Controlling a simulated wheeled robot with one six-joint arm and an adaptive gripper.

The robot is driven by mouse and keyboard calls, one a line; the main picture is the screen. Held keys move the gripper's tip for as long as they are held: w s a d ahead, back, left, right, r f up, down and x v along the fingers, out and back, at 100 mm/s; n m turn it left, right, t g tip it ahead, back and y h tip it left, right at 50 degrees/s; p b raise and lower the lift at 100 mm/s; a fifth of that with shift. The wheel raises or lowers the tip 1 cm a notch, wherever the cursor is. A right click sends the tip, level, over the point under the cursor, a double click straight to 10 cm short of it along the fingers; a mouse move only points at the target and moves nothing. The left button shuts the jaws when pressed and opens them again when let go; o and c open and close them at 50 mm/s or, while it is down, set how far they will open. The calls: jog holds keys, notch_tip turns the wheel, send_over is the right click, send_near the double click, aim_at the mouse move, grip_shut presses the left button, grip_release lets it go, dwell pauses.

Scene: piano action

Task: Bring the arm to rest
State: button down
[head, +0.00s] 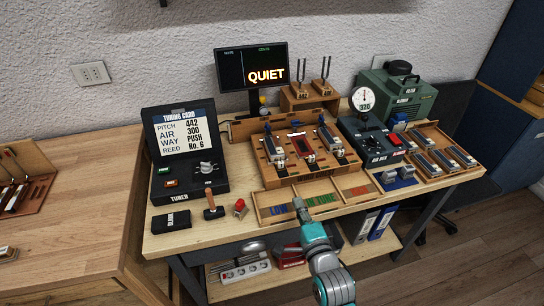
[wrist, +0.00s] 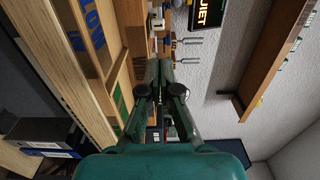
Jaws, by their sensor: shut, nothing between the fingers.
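My teal arm (head: 328,272) reaches up from the lower edge of the head view. My gripper (head: 298,205) is at the front edge of the workbench, by the sorting tray with blue, green and red labels (head: 352,191). In the wrist view my gripper (wrist: 160,62) has its two dark fingers together with nothing between them. Whether the fingertips touch the tray cannot be told.
The bench (head: 190,238) carries a black tuner (head: 182,180), a rack of reed blocks (head: 285,175), a dial gauge (head: 365,100) and a green blower (head: 400,90). A monitor (head: 251,68) reads QUIET. Binders (head: 383,222) stand on the shelf below.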

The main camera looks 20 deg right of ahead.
jog(key=s+f+n+g, duration=0.1)
jog(key=s+f+n, duration=0.3)
jog(key=s, duration=0.6)
jog(key=s+f+n, duration=0.3)
jog(key=s+n, duration=0.1)
jog(key=s, duration=0.6)
jog(key=s+r+n+g, duration=0.2)
jog(key=s+n, duration=0.8)
jog(key=s, duration=1.1)
notch_tip(320, 180, up, 2)
jog(key=shift+a+r, duration=0.2)
jog(key=shift+a, duration=0.25)
